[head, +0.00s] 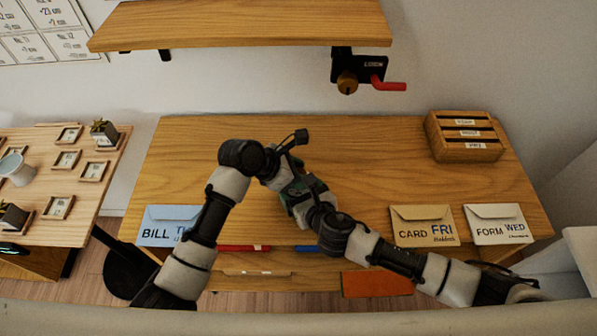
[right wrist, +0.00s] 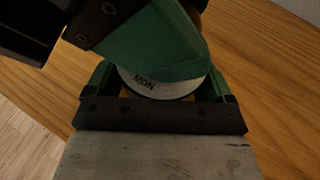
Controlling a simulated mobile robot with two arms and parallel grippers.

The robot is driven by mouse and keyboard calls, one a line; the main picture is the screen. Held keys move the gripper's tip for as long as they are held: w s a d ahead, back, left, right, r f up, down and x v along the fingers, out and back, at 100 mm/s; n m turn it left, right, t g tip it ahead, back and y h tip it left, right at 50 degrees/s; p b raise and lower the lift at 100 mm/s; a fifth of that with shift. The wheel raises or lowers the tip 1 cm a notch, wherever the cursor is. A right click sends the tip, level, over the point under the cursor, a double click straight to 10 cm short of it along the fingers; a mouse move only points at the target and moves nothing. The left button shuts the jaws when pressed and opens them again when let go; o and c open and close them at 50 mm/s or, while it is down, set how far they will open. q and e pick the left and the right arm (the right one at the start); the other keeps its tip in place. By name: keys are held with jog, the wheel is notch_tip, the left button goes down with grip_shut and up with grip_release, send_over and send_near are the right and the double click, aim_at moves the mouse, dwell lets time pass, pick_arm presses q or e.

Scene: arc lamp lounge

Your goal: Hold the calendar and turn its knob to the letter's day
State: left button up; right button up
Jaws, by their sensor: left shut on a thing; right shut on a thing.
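The calendar (head: 318,186) is a small green thing above the middle of the desk, mostly covered by my two grippers. In the right wrist view, its green body (right wrist: 158,45) fills the top middle, and a pale round band under it reads MON (right wrist: 146,83), upside down. My left gripper (head: 287,182) is shut on the calendar from the left. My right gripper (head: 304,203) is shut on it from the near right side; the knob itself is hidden. Envelopes lie along the desk's front: BILL (head: 154,232) with a day starting with T, partly covered, CARD FRI (head: 422,228) and FORM WED (head: 497,226).
A wooden letter rack (head: 464,137) with labelled slots stands at the desk's back right. A shelf (head: 240,25) hangs above, with a black crank device with a red handle (head: 388,84) under it. Red and blue items lie at the front edge. The desk's back middle is clear.

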pick_arm(q)
jog(key=m+g, duration=0.4)
jog(key=m, duration=0.2)
jog(key=shift+w+g, duration=0.1)
jog(key=shift+g, duration=0.3)
jog(key=m+g+y, duration=0.1)
jog(key=m+g, duration=0.1)
jog(key=m, duration=0.1)
jog(key=m+g, duration=0.2)
jog(key=m, duration=0.1)
jog(key=shift+m+y, duration=0.3)
jog(key=shift+y, duration=0.1)
jog(key=m+g+y, duration=0.2)
jog(key=m+y, duration=0.1)
jog(key=m, duration=0.1)
jog(key=m+g+y, duration=0.1)
jog(key=m+y, duration=0.1)
jog(key=m, duration=0.1)
jog(key=shift+m+y, duration=0.3)
jog(key=shift+m, duration=0.1)
jog(key=shift+w+m+y, duration=0.1)
jog(key=shift+m+y, duration=0.5)
jog(key=shift+m, duration=0.3)
jog(key=shift+s+m+y, duration=0.2)
jog(key=shift+m+y, duration=0.1)
jog(key=shift+m, duration=0.1)
